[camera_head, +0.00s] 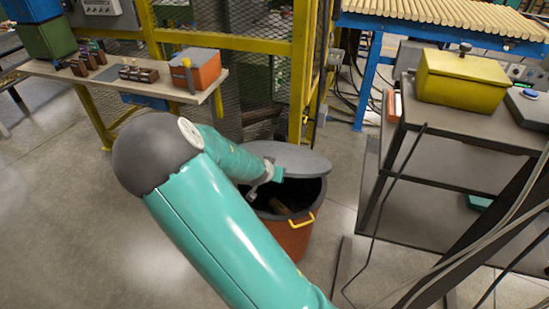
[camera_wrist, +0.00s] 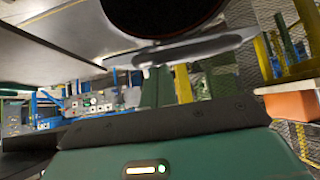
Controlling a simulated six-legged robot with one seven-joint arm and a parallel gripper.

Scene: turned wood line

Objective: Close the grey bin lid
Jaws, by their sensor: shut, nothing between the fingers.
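The grey lid (camera_head: 300,158) is a flat round disc over the back part of the round orange-red bin (camera_head: 292,240). It is partly open, and the dark inside of the bin shows in front of it. A yellow handle (camera_head: 302,220) is on the bin's front rim. My gripper (camera_head: 266,186) is shut and empty at the left front edge of the lid, over the bin's opening. Whether it touches the lid I cannot tell. My arm hides the left side of the bin.
A dark table with a yellow box (camera_head: 462,80) stands right of the bin. A yellow-framed mesh fence (camera_head: 228,48) is behind it. A bench with an orange box (camera_head: 203,72) is at the left. Open floor (camera_head: 70,200) lies left of my arm.

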